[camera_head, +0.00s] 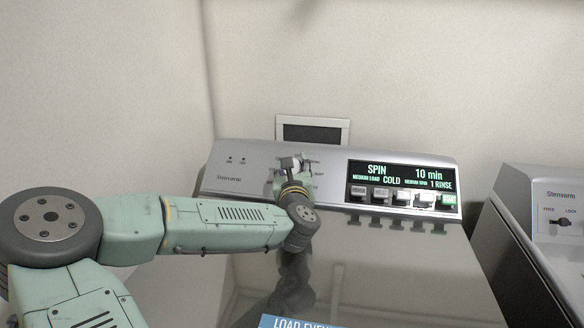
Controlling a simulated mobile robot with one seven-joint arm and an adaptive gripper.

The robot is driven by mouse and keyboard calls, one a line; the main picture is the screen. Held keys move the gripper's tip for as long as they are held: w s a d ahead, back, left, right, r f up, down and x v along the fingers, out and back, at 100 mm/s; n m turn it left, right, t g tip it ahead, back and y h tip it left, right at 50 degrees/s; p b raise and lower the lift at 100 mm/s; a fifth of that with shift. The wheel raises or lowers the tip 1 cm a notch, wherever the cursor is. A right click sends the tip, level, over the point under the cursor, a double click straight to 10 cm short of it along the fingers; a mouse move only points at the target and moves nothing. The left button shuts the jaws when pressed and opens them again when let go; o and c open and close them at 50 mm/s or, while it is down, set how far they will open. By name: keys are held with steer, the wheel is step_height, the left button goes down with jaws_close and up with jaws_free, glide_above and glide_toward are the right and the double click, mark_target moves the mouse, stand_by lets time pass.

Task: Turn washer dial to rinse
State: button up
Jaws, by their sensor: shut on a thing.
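The topload washer's sloped control panel (240,182) stands against the back wall. My gripper (291,164) is at the dial area, left of the display, shut on the washer dial. The dial itself is mostly hidden behind my gripper and wrist, so its pointer cannot be read. Small labels around it are partly covered and too small to read. The display (403,175) is lit and reads SPIN, 10 min, MEDIUM LOAD, COLD, MEDIUM SPIN and 1 RINSE.
A row of buttons (399,197) sits under the display, with a green one at its right end. The washer's glossy lid (400,270) lies below my wrist. Another Stenvarm machine (550,200) stands at the right, beyond a narrow gap. A framed wall panel (312,131) is behind.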

steer(key=c, duration=0.3)
steer(key=shift+n+y, duration=0.3)
steer(key=n+g+y+b, duration=0.1)
steer(key=n+y, duration=0.2)
steer(key=n, duration=0.1)
steer(key=shift+f+y+b, duration=0.15)
steer(key=shift+y+b, duration=0.15)
steer(key=shift+b, duration=0.1)
steer(key=shift+a+n+g+y+b, duration=0.1)
steer(key=shift+n+g+y+b, duration=0.15)
steer(key=shift+n+g+y, duration=0.8)
steer(key=shift+n+g+y+b, duration=0.2)
steer(key=shift+n+g+y, duration=0.35)
steer(key=shift+n, duration=1)
steer(key=o, duration=1.2)
steer(key=shift+c, duration=0.2)
